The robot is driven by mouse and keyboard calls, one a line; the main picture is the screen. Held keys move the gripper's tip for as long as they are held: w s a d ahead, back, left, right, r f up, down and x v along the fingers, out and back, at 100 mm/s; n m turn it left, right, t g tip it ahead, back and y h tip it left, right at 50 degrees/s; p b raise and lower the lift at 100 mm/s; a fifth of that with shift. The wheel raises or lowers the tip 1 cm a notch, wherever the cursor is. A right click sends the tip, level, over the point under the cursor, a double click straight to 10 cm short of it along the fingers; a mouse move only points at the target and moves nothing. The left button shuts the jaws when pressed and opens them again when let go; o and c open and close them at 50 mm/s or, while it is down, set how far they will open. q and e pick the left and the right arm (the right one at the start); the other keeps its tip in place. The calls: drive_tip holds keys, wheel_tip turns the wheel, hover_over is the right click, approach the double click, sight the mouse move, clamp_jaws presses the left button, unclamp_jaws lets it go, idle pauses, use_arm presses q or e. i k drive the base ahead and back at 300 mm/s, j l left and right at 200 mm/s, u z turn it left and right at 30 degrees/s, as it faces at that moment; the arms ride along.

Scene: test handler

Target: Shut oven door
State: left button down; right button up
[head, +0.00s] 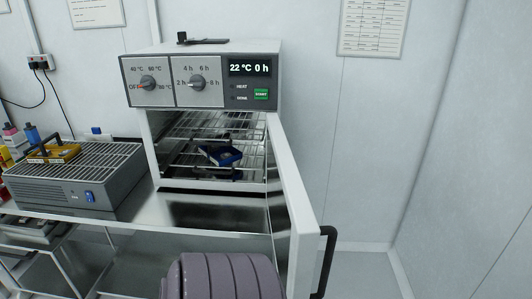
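The oven (205,122) stands on a metal bench with its cavity facing me. Its white door (297,215) is swung wide open, hinged on the right side of the oven and reaching toward me. A black handle (326,262) is on the door's outer face, on the right. Inside, wire racks (188,128) show, and a small blue item (221,156) with a dark part lies on a lower rack. The panel display (249,69) reads 22 °C 0 h. Neither of my grippers is in view.
A grey box with a slotted top (80,178) stands left of the oven, a yellow item (53,153) on it. Bottles (32,134) stand behind at far left. A ribbed purple-grey form (222,275) fills the bottom middle. The floor right of the door is clear.

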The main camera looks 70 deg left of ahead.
sight(296, 232)
drive_tip(key=i+u, duration=0.15)
drive_tip(key=u, duration=0.3)
drive_tip(key=i+u, duration=0.15)
drive_tip(key=u, duration=0.3)
drive_tip(key=i+u, duration=0.15)
drive_tip(key=u, duration=0.3)
drive_tip(key=i+l+u, duration=0.1)
drive_tip(key=u, duration=0.35)
drive_tip(key=i+l+u, duration=0.15)
drive_tip(key=u, duration=0.3)
drive_tip(key=l+u, duration=0.2)
drive_tip(key=u, duration=0.25)
drive_tip(key=i, duration=0.05)
